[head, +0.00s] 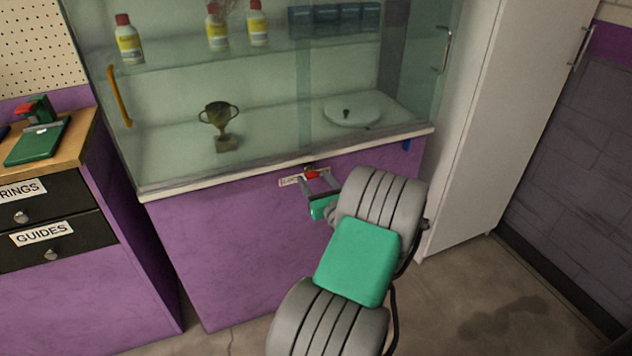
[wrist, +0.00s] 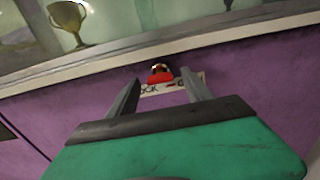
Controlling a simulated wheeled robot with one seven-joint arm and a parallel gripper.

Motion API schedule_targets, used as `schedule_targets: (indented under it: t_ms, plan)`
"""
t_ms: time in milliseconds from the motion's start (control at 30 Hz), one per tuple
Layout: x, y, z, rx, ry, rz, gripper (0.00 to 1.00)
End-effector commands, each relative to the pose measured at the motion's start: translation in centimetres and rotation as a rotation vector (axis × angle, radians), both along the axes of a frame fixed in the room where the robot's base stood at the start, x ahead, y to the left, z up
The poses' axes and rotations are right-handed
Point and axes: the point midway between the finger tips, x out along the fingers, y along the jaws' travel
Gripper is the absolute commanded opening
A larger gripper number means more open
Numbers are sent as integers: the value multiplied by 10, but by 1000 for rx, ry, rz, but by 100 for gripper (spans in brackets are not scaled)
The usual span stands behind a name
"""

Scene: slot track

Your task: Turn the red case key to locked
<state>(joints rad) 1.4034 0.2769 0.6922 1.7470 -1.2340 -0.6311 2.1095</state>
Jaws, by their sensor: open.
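The red case key (head: 312,174) sits on the purple front of the display case, just under its pale ledge. A white label (head: 290,181) with dark lettering lies behind and beside it, and my gripper partly covers it. In the wrist view the red key (wrist: 160,74) shows just beyond the fingertips, between them. My gripper (head: 319,182) is open, with one finger on each side of the key in the picture. It also shows in the wrist view (wrist: 160,82), its jaws empty. I cannot tell whether the fingers touch the key.
The glass display case (head: 146,192) holds a trophy (head: 222,126), several bottles and a white disc (head: 352,112). A yellow handle (head: 119,96) is on the glass. A drawer cabinet (head: 50,235) stands left; a white cabinet (head: 490,110) stands right.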

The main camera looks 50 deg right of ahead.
Motion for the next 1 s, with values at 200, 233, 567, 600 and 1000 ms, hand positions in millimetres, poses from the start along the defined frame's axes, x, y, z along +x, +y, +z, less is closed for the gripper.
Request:
schedule_targets:
  t_ms: [200,233,567,600,1000]
  plan:
    - [0,0,0,-1,1,0,53]
    - [0,0,0,-1,1,0,51]
    - [-1,0,0,-2,1,0,24]
    - [0,0,0,-2,1,0,21]
    - [0,0,0,-3,3,1,0]
